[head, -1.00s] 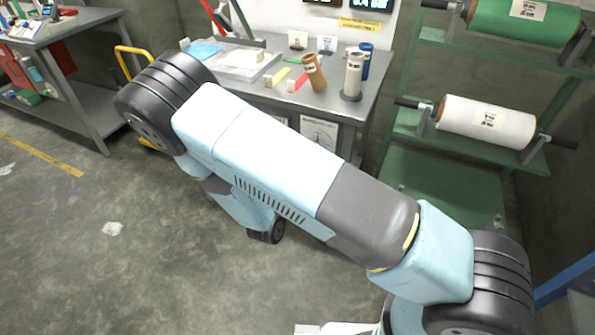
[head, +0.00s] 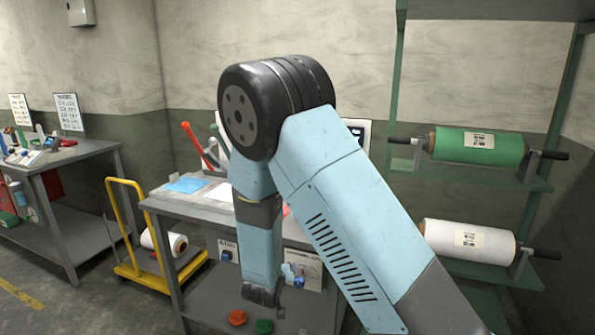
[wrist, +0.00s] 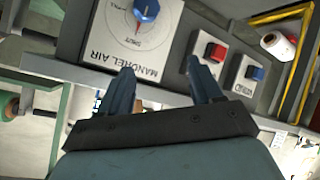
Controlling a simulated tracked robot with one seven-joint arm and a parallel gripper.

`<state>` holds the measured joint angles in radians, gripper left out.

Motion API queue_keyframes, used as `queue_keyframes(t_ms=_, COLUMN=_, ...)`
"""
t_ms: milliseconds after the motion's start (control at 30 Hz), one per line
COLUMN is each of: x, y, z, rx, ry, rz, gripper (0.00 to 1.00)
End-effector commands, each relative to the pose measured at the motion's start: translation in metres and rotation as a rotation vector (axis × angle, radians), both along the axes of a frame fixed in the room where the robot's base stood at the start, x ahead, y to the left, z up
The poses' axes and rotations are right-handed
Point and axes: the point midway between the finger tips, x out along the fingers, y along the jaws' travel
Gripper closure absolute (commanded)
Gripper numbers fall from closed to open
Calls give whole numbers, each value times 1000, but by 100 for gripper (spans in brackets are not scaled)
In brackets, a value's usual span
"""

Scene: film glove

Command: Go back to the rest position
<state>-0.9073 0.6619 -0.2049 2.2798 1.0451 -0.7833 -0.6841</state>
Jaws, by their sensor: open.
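My gripper (wrist: 161,68) is open, its two dark fingers apart with nothing between them. In the wrist view the fingers lie in front of the lower edge of a panel lettered MANDREL AIR (wrist: 108,35), which appears upside down. A blue knob (wrist: 147,10) is on that panel. A red switch (wrist: 215,52) and a blue switch (wrist: 254,73) sit to its right. In the head view my arm is bent at a high elbow and its forearm hangs down in front of the workbench (head: 165,206). The fingers are not clear there.
A yellow cart (head: 128,228) with a white roll stands left of the workbench. A green rack (head: 470,183) holding green film (head: 460,146) and white film (head: 450,240) is at right. Floor is open at far left.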

Motion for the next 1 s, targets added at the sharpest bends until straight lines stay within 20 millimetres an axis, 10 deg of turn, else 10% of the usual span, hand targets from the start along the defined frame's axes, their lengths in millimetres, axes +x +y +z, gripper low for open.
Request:
queue_keyframes(t_ms=467, x=7, y=-33, z=119, rx=373, ry=164, rz=38, gripper=35)
queue_keyframes(t_ms=1000, x=-54, y=-110, z=245, rx=563, ry=301, rz=87, gripper=35)
